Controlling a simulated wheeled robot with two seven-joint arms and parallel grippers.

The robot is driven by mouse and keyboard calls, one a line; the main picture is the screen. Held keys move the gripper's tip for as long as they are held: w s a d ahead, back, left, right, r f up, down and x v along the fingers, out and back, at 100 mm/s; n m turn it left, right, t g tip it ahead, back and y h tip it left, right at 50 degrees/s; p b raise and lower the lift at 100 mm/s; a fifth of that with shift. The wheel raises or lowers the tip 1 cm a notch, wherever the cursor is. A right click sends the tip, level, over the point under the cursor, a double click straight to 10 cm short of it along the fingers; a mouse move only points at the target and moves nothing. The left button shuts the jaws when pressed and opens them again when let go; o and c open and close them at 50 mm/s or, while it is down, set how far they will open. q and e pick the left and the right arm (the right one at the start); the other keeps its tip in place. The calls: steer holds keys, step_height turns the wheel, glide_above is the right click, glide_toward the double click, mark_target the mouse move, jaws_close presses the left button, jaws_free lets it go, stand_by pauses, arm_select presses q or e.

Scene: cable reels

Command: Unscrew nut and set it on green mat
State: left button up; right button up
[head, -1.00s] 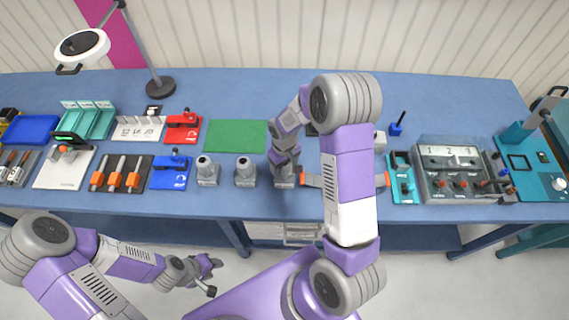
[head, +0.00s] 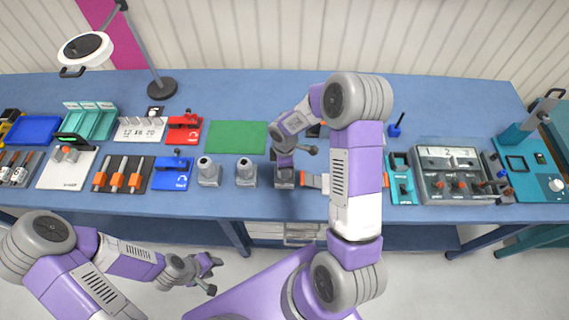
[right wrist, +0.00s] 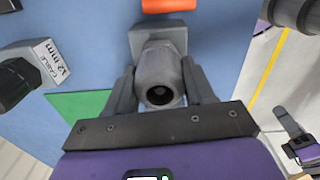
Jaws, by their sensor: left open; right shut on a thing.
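A grey nut (right wrist: 160,72) sits on a grey block-shaped fitting (right wrist: 158,36), and my right gripper (right wrist: 162,88) is shut on it, one finger on each side. In the head view my right gripper (head: 284,163) points down over the rightmost of three grey fittings (head: 284,182); the nut there is mostly hidden by the gripper. The green mat (head: 237,136) lies flat and empty behind the fittings, and part of it shows in the right wrist view (right wrist: 76,112). My left gripper (head: 211,273) is open and empty, low in front of the bench.
Two similar fittings stand to the left (head: 209,173) and (head: 246,172). Red (head: 184,121) and blue (head: 172,173) tool stands lie further left. A teal holder (head: 401,187) and a grey numbered unit (head: 447,180) stand at right. Bench behind the mat is clear.

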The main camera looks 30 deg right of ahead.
steer(key=n+p, duration=0.2)
steer(key=n, duration=0.5)
steer(key=shift+s+r+p, duration=0.1)
steer(key=shift+r+p, duration=0.05)
steer(key=shift+p, duration=0.2)
steer(key=n+p, duration=0.1)
steer(key=n, duration=0.1)
steer(key=shift+n, duration=0.3)
steer(key=shift+f+n, duration=0.2)
steer(key=shift+n, duration=0.1)
steer(key=o, duration=0.9)
